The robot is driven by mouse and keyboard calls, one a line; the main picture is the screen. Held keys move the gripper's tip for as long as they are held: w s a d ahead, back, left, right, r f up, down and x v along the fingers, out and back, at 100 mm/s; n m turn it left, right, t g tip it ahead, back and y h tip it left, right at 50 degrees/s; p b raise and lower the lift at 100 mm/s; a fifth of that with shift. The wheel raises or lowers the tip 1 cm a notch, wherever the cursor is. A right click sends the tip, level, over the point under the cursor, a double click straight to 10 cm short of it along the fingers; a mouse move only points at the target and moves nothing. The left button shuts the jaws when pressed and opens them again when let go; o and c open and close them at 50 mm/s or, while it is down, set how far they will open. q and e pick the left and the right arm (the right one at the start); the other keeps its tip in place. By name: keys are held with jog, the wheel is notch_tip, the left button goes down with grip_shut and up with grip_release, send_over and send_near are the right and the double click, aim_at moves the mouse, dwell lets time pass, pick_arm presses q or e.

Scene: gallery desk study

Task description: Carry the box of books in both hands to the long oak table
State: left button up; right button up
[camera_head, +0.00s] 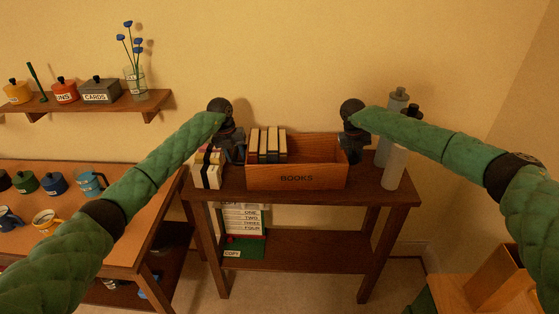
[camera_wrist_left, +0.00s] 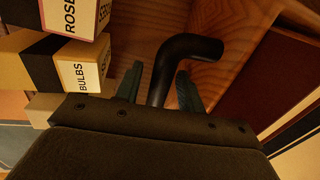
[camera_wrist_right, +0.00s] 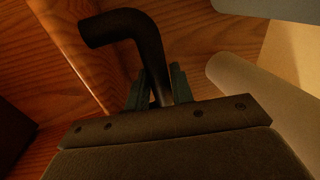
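The wooden box of books (camera_head: 297,180), labelled BOOKS, rests on a narrow dark wood stand (camera_head: 290,199). Several upright books (camera_head: 267,144) fill its left part; the right part looks empty. My left gripper (camera_head: 232,148) is at the box's left end. In the left wrist view its fingers (camera_wrist_left: 160,88) stand open around a bent black handle (camera_wrist_left: 190,47), with a gap showing. My right gripper (camera_head: 353,146) is at the right end. I cannot identify the long oak table.
Small labelled boxes (camera_head: 207,168) stand close left of the box, and grey cylinders (camera_head: 394,166) close right. A table with mugs (camera_head: 110,215) is at left, below a wall shelf (camera_head: 90,104). A wooden piece (camera_head: 455,295) is at lower right.

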pick_arm(q)
jog(key=c, duration=0.3)
pick_arm(e)
jog(key=c, duration=0.4)
pick_arm(q)
grip_shut()
pick_arm(e)
grip_shut()
pick_arm(q)
jog(key=shift+r, duration=0.1)
pick_arm(e)
jog(key=shift+w+r, duration=0.1)
